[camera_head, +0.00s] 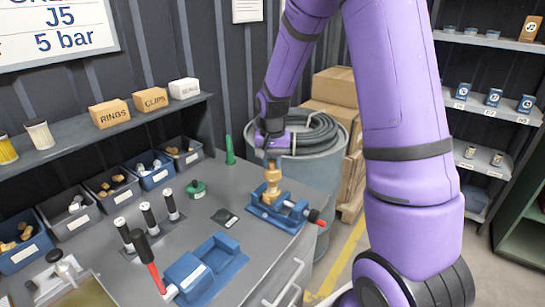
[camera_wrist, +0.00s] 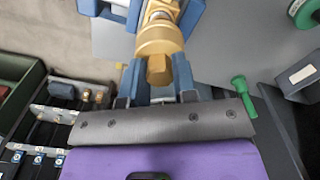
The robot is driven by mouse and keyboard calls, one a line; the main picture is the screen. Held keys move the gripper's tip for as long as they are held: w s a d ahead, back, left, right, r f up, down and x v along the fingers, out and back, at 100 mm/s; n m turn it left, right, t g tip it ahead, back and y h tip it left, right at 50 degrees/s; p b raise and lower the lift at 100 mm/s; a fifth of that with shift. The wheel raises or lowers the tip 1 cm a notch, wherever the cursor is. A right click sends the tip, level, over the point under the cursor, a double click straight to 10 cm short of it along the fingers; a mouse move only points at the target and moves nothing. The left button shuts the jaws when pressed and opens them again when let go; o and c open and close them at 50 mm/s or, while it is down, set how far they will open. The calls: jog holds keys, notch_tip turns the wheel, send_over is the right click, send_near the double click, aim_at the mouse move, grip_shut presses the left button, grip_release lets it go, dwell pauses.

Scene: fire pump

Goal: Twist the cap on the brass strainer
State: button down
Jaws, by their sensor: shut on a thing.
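The brass strainer (camera_head: 271,190) stands upright in a blue vise (camera_head: 262,212) with a red-tipped handle on the workbench. My gripper (camera_head: 271,163) is above it, pointing down at its top. In the wrist view, the round brass cap (camera_wrist: 160,38) has a narrower stub facing me. My gripper (camera_wrist: 158,82) has its two blue-grey fingers on either side of this stub and is shut on it. The strainer's lower body is partly hidden behind the cap there. The vise jaws (camera_wrist: 192,15) show beyond it.
A blue-grey drum (camera_head: 318,170) with a coiled hose stands behind the bench. A green bottle-shaped thing (camera_head: 230,150) and a green round part (camera_head: 196,188) stand nearby.

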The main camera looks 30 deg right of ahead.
aim_at(272, 185)
jog(key=shift+f, duration=2.05)
jog(key=shift+f, duration=0.65)
dwell(1.3)
jog(key=m, duration=0.5)
dwell(0.4)
jog(key=m, duration=0.5)
jog(key=shift+m, duration=0.4)
jog(key=m, duration=0.4)
jog(key=shift+m, duration=0.3)
